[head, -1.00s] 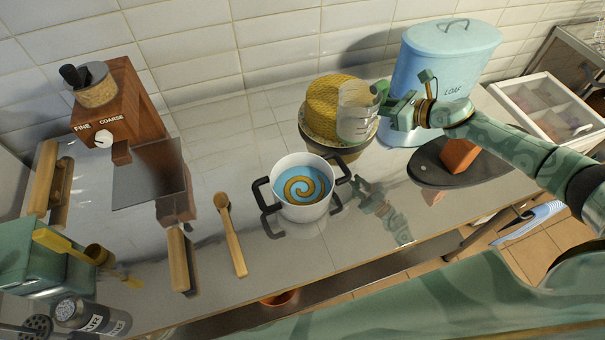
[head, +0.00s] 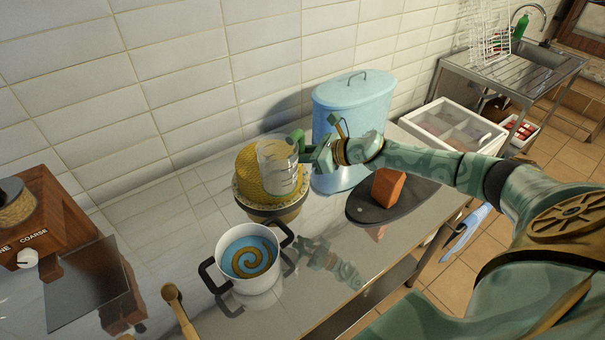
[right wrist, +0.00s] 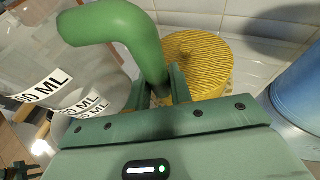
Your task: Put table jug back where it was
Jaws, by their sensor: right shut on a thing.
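The table jug (head: 279,168) is a clear measuring jug with a green handle and printed marks. In the head view it is held up in front of a yellow woven dome. My right gripper (head: 304,146) is shut on its handle. In the right wrist view the green handle (right wrist: 150,50) passes between the fingers, and the jug's clear side (right wrist: 75,75) with "ML" labels is at the left. The jug looks upright and above the counter. My left gripper is not in view.
A white pot (head: 248,262) with a blue and brown swirl stands nearer me. The yellow dome (head: 250,180) sits on a bowl behind the jug. A blue LOAF bin (head: 352,105) and a dark plate (head: 365,212) with an orange block (head: 388,187) are to the right. Bare counter (head: 175,235) lies left.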

